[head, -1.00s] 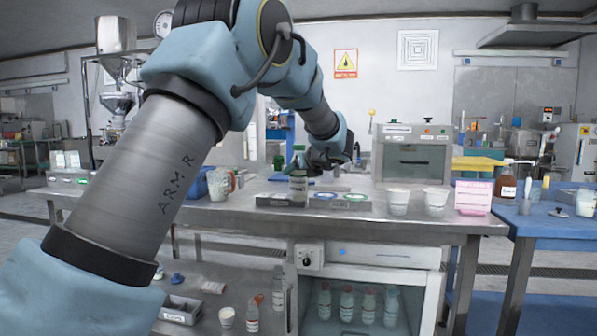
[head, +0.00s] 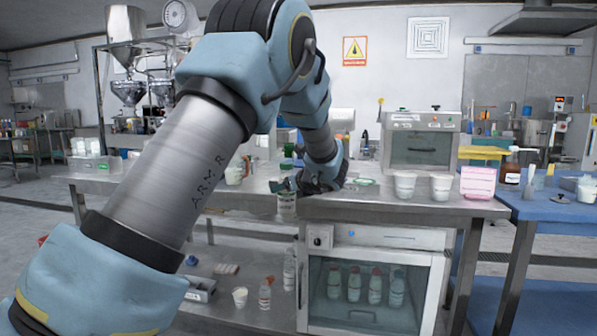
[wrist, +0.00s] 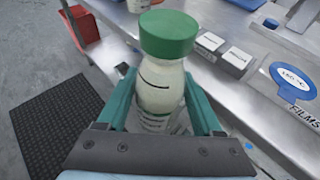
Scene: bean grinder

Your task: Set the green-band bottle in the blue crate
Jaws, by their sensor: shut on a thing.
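My gripper (wrist: 163,108) is shut on a white bottle with a green cap (wrist: 163,75). The bottle is upright or nearly so between the two teal fingers. In the head view my gripper (head: 289,186) holds the bottle (head: 287,206) at the front edge of the steel table, partly overlapping that edge. I cannot clearly see the blue crate in the current views; my arm covers part of the table.
The steel table (head: 400,205) carries two white cups (head: 405,184) and a pink sign (head: 477,183) on the right. Below is a glass-fronted cabinet (head: 425,287) with several bottles. A red bin (wrist: 82,38) and a dark floor mat (wrist: 58,125) show in the wrist view.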

